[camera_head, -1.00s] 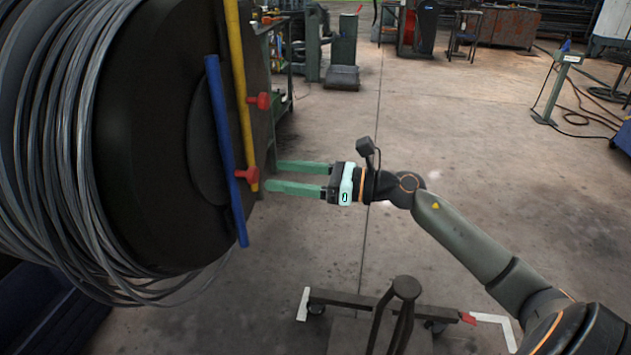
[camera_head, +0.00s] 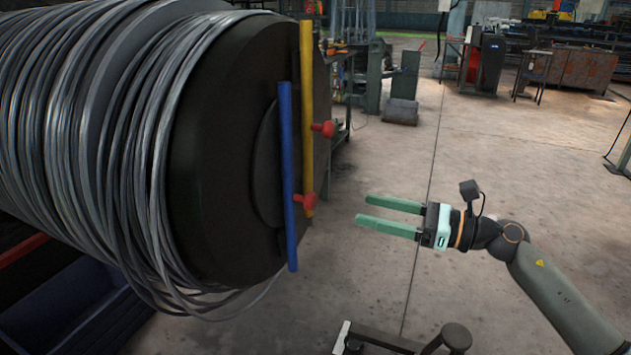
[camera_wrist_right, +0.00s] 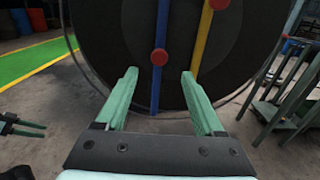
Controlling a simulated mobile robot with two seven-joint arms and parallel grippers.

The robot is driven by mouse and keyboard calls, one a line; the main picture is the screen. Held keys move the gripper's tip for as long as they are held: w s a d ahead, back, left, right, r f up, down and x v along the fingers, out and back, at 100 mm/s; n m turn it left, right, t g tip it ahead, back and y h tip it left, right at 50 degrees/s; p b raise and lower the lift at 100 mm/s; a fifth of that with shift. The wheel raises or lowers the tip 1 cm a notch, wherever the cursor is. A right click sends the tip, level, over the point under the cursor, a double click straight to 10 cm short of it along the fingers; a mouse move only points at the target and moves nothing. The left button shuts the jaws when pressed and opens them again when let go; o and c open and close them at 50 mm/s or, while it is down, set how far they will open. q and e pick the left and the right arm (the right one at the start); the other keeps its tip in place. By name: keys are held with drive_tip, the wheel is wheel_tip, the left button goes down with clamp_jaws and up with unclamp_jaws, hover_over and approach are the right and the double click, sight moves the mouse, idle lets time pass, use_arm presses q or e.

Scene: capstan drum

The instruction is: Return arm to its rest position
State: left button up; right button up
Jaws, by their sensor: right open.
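My right gripper (camera_head: 392,216) is open and empty, its two green fingers pointing left toward the drum's end face. A gap of floor shows between the fingertips and the capstan drum (camera_head: 225,150), which is black and wound with grey wire (camera_head: 95,130). On the drum's face are a blue bar (camera_head: 288,180) and a yellow bar (camera_head: 307,110), with red knobs (camera_head: 304,200) beside them. In the right wrist view the open fingers (camera_wrist_right: 160,95) frame the lower drum face, with the blue bar (camera_wrist_right: 160,70) between them. My left gripper is not seen in the head view.
A wheeled stand (camera_head: 400,343) is on the floor below my right arm. Green workbench frames (camera_head: 345,90) stand behind the drum. The concrete floor around my right arm is mostly clear.

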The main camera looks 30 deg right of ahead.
drive_tip(key=s+a+f+m+t+h, duration=0.15)
drive_tip(key=f+m+h, duration=0.35)
drive_tip(key=f+m, duration=0.65)
drive_tip(key=s+a+f+m+t+h, duration=0.1)
drive_tip(key=a+f+m+t+h, duration=0.45)
drive_tip(key=m, duration=1.05)
drive_tip(key=s+a+f+m+g+y, duration=0.1)
drive_tip(key=s+a+f+m+g, duration=0.55)
drive_tip(key=f, duration=0.25)
drive_tip(key=s+a+f+m+g+y, duration=0.1)
drive_tip(key=s+a+f+m+g, duration=0.4)
drive_tip(key=s+f+m, duration=0.4)
use_arm(q)
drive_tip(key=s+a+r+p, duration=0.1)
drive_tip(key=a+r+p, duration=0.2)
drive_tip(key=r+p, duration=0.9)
drive_tip(key=p, duration=0.4)
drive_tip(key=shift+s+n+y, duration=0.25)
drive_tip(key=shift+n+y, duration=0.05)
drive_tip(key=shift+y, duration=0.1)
use_arm(e)
wheel_tip(320, 180, up, 11)
drive_tip(key=d+h, duration=0.1)
drive_tip(key=d, duration=0.1)
drive_tip(key=shift+s+d+n, duration=0.15)
drive_tip(key=shift+d+n, duration=0.1)
drive_tip(key=shift+n, duration=0.05)
